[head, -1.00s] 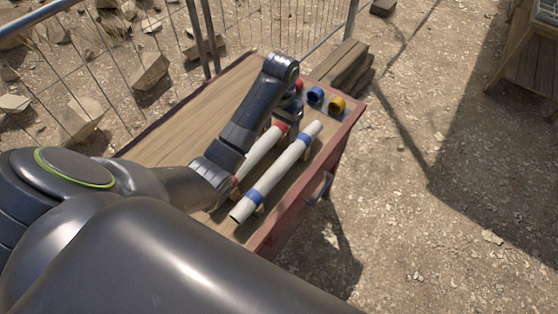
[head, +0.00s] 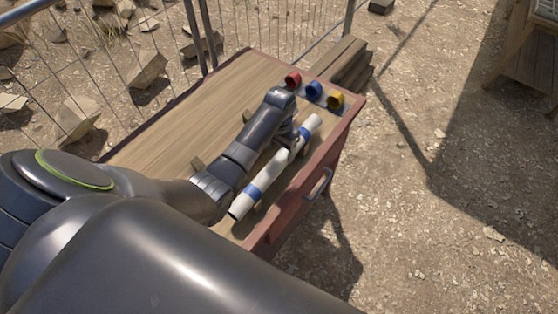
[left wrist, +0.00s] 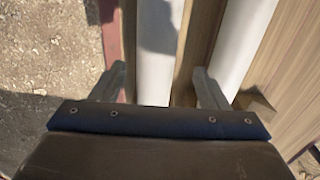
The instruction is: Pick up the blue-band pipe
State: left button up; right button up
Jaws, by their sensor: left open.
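The blue-band pipe (head: 272,172) is white with two blue bands and lies lengthwise along the right side of the wooden bench top (head: 190,118). My left gripper (head: 293,144) is at the upper half of this pipe, between its two bands. In the left wrist view, the open fingers (left wrist: 163,84) stand on either side of a white pipe (left wrist: 157,45), with no closed grip on it. A second white pipe (left wrist: 238,45) lies outside the fingers to the right. My forearm hides the red-band pipe in the head view. My right gripper is not in view.
Red (head: 293,79), blue (head: 314,89) and yellow (head: 336,101) rings stand at the bench's far end. Stacked planks (head: 343,62) lie beyond it. A wire fence (head: 270,25) runs along the left. Open gravel (head: 420,235) lies to the right.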

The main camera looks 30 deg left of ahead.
aim_at(280, 157)
pick_arm(q)
jog(key=shift+d+f+p, duration=0.15)
jog(key=shift+f+p, duration=0.05)
jog(key=shift+f, duration=0.85)
jog(key=shift+d+f+p, duration=0.1)
jog(key=shift+f+p, duration=0.05)
jog(key=shift+f, duration=0.9)
jog(key=shift+c, duration=0.2)
jog(key=shift+r, duration=0.1)
jog(key=c, duration=1.2)
